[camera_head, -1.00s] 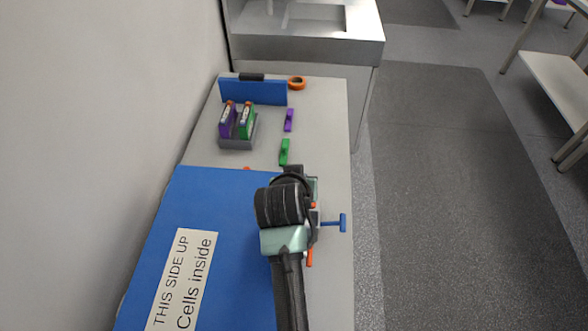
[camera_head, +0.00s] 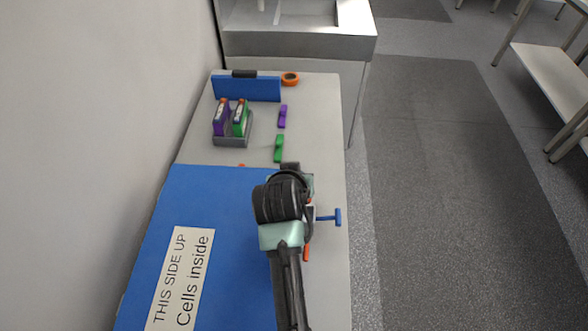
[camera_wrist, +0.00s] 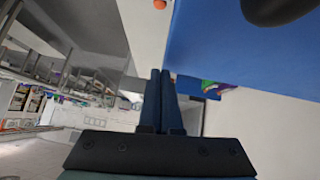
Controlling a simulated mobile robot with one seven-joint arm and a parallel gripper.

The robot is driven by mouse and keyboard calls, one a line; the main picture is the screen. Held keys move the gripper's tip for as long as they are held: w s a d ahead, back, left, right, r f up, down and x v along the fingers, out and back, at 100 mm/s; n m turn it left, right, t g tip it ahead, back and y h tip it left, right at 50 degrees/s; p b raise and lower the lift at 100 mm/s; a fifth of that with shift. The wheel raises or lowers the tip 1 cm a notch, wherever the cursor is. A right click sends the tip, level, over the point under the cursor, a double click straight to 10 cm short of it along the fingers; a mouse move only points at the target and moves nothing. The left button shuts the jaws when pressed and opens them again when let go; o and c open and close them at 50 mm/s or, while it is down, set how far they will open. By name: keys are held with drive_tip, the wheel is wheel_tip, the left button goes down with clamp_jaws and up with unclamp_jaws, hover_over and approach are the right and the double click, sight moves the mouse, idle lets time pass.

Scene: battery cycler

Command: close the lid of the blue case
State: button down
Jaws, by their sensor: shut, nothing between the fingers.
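The blue case shows in the head view as a wide, flat blue lid (camera_head: 215,200) with a white label (camera_head: 180,280) reading "THIS SIDE UP Cells inside". It lies at the left of the bench, beside and partly behind my arm. Its far and right edges show; how far the lid stands open is unclear. My gripper is at the lid's right side, its fingers hidden by my wrist in the head view. In the wrist view my gripper (camera_wrist: 162,74) is shut and empty. The blue surface (camera_wrist: 245,55) fills the upper right there, close beside the fingertips; contact cannot be told.
A grey holder (camera_head: 233,141) with purple and green packs stands behind the case. A blue T-handled tool (camera_head: 328,217) is right of my wrist.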

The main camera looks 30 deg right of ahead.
drive_tip(key=r, duration=0.2)
drive_tip(key=r+p, duration=0.1)
drive_tip(key=shift+s+a+r, duration=0.15)
drive_tip(key=shift+a+r, duration=0.05)
drive_tip(key=shift+r, duration=0.2)
drive_tip(key=b+v, duration=0.1)
drive_tip(key=v, duration=0.8)
drive_tip(key=shift+s+d, duration=0.25)
drive_tip(key=shift+s, duration=0.05)
drive_tip(key=shift+r, duration=0.1)
